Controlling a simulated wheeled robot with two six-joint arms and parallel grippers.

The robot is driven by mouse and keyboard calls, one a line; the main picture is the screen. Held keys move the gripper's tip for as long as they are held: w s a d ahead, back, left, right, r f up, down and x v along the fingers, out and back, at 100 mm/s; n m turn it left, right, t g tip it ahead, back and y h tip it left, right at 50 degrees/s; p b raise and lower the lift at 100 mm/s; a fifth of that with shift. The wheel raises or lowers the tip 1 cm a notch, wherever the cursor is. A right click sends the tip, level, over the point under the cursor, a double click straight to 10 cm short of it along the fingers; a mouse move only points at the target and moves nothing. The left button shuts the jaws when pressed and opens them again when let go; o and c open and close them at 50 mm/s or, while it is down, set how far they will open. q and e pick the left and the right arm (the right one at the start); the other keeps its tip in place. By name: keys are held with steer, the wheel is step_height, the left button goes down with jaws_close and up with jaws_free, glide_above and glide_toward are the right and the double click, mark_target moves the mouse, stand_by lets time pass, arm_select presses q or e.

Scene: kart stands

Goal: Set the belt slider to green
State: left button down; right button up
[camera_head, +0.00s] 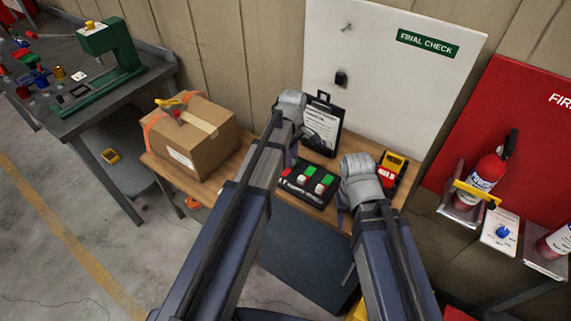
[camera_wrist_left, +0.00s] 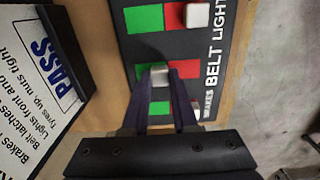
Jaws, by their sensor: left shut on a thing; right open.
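The black slider panel (camera_head: 305,198) lies on the wooden bench. In the left wrist view, the panel (camera_wrist_left: 218,15) has rows marked LIGHTS, BELT and BRAKES, each with green and red fields. My left gripper (camera_wrist_left: 160,80) is shut on the pale belt slider knob (camera_wrist_left: 160,72). The knob covers the inner part of the green belt field (camera_wrist_left: 146,71), near its border with the red field (camera_wrist_left: 188,69). The lights knob (camera_wrist_left: 196,15) is on red. The brakes row is partly hidden by my fingers. My right gripper (camera_head: 342,200) is open at the panel's right, largely hidden by its wrist.
A clipboard (camera_head: 321,130) stands behind the panel; its PASS sheet (camera_wrist_left: 35,95) shows beside the panel. A cardboard box (camera_head: 190,140) is at the bench's left. A red and yellow item (camera_head: 392,167) stands at the right, near my right wrist. A white board (camera_head: 385,70) rises behind.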

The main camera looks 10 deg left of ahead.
arm_select(q)
steer(key=shift+w+d, duration=0.1)
steer(key=shift+w, duration=0.25)
steer(key=c, duration=0.7)
jaws_free()
steer(key=shift+r, duration=0.1)
arm_select(e)
steer(key=shift+r, duration=0.15)
arm_select(q)
step_height(320, 180, up, 8)
steer(key=p, duration=0.8)
arm_select(e)
step_height(320, 180, up, 8)
steer(key=shift+f, duration=0.2)
arm_select(q)
steer(key=shift+f, duration=0.2)
